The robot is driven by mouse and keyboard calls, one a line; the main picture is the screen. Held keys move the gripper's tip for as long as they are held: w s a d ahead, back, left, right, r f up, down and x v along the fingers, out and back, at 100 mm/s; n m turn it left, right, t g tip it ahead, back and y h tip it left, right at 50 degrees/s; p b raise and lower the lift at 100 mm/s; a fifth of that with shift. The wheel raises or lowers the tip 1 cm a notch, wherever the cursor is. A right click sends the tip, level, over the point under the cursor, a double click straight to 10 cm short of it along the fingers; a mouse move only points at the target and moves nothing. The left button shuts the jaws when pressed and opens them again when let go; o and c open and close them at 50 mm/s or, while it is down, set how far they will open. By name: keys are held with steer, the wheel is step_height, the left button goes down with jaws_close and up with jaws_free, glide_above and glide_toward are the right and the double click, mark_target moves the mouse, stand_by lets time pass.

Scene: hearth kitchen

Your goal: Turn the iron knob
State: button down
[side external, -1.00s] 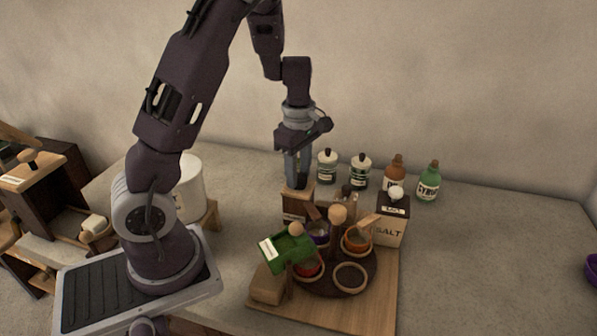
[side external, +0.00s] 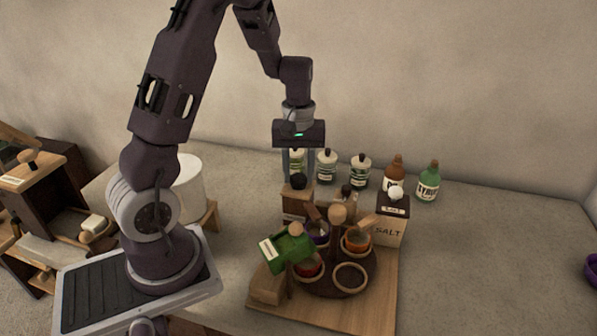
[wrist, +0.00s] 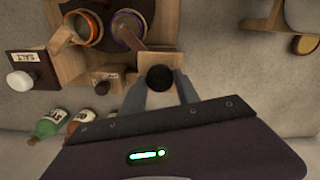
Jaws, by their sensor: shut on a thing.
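The iron knob (side external: 298,181) is a dark round knob on top of a small wooden box (side external: 295,208). In the wrist view the knob (wrist: 160,77) sits between my two grey fingers. My gripper (side external: 299,178) points straight down over the box, with one finger on each side of the knob. It is shut on the knob, and its broad side faces the side camera. The knob's contact faces are partly hidden by the fingers.
A salt box (side external: 391,222) and a round spice rack (side external: 345,285) on a wooden board (side external: 375,310) stand close to the right and front. Bottles (side external: 361,171) line the back. A white canister (side external: 188,190) is at left.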

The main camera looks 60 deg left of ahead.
mark_target(299, 177)
steer(key=m, duration=0.4)
steer(key=shift+m, duration=0.4)
stand_by(0.4)
steer(key=c, duration=0.9)
jaws_free()
step_height(299, 177, up, 7)
steer(key=shift+r, duration=0.1)
